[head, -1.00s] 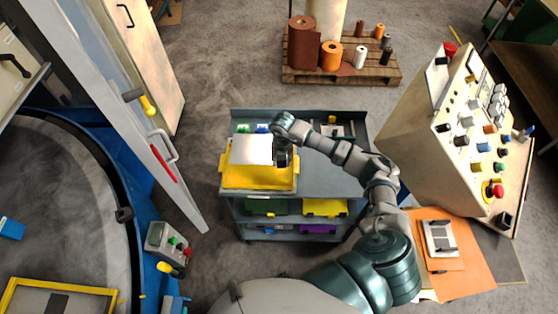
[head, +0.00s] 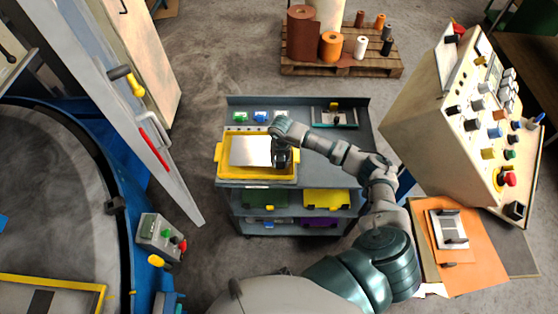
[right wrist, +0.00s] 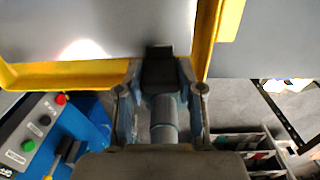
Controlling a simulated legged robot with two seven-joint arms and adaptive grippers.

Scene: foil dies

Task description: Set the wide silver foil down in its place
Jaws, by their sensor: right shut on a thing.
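The wide silver foil (head: 250,150) is a flat, pale grey sheet within the outline of a yellow tray (head: 219,158) on the cart's top. The tray's rim shows around it at the left and front. My right gripper (head: 281,158) is shut on the foil's right edge, by the tray's right side. In the right wrist view the foil (right wrist: 75,28) fills the upper left, and the yellow tray wall (right wrist: 60,73) runs along it. Whether the foil touches the tray floor cannot be told. The gripper hides part of the foil's right edge. My left gripper is not in view.
The grey cart (head: 335,155) carries green and blue small items (head: 260,116) at the back and a grey fixture (head: 335,116) at back right. A control console (head: 460,130) stands to the right. A pallet with rolls (head: 340,65) stands behind. The cart top right of my gripper is clear.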

